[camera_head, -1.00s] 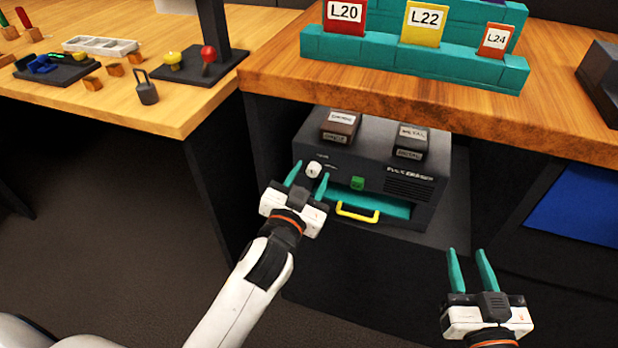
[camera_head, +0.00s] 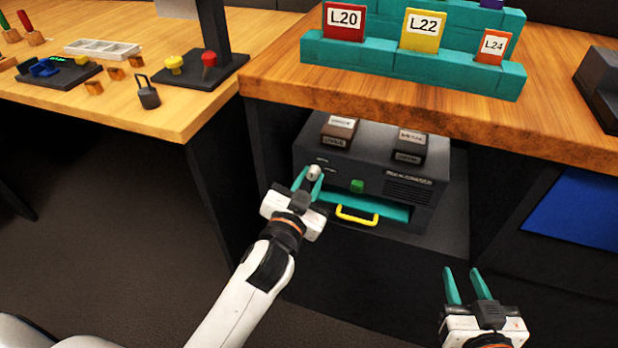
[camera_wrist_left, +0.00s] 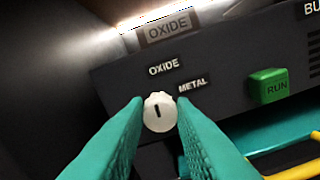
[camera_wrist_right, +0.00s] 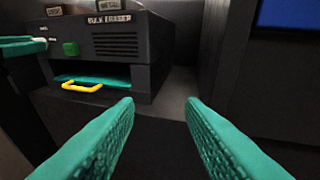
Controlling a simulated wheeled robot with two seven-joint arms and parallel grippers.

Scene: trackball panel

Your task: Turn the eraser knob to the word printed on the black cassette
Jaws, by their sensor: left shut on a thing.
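The bulk eraser (camera_head: 372,172) is a dark box on the shelf under the bench. Its white knob (camera_wrist_left: 158,112) is on the front, below the printed words OXIDE and METAL. The knob's dark mark is near vertical in the left wrist view, closer to OXIDE than METAL. My left gripper (camera_head: 313,176) is shut on the knob, a finger on each side. The black cassette (camera_head: 410,147) lies on top of the eraser at the right; its label is blurred now but read METAL earlier. A brown cassette (camera_head: 339,131), labelled OXIDE, lies at the left. My right gripper (camera_head: 462,272) is open and empty.
The eraser has a green RUN button (camera_wrist_left: 268,86) and a teal drawer with a yellow handle (camera_head: 357,215). The bench edge (camera_head: 400,112) overhangs it. A teal rack (camera_head: 340,50) holds labelled cards on the bench. Open space surrounds my right gripper.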

